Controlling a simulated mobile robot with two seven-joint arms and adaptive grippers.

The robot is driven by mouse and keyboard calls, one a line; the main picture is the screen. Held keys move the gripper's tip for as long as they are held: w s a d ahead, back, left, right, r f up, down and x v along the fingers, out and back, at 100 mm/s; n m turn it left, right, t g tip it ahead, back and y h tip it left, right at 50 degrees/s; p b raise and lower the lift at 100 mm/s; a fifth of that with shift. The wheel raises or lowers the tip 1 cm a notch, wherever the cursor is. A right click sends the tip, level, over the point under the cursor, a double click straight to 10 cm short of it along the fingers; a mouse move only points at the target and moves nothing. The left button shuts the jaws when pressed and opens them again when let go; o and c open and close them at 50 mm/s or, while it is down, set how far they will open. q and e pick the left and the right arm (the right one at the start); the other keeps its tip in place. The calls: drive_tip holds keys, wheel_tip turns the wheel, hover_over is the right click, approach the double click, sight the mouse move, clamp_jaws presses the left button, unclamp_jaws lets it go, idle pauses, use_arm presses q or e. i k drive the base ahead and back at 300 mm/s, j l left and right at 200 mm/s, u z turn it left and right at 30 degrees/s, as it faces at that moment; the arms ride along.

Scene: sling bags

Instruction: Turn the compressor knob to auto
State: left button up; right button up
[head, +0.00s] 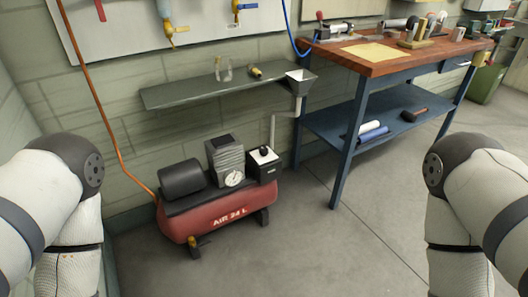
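A red air compressor (220,217) marked "AIR 24 L" stands on the floor by the wall, left of centre. A black knob (264,150) sits on top of a small box (264,166) with a white top, at the compressor's right end. The knob's setting is too small to read. A round white gauge (234,178) faces front beside the box. Both my arms show at the lower left and lower right edges, well apart from the compressor. Neither gripper is in the picture.
A grey shelf (190,95) with a glass jar (223,70) hangs above the compressor. A funnel (299,78) with a pipe is at its right end. A blue workbench (340,150) stands to the right. An orange hose (95,100) runs down the left wall. The floor in front is clear.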

sight(263, 151)
drive_tip(key=i+l+u, duration=0.45)
drive_tip(key=i, duration=0.3)
drive_tip(key=i+l+u, duration=0.5)
drive_tip(key=i+l, duration=0.2)
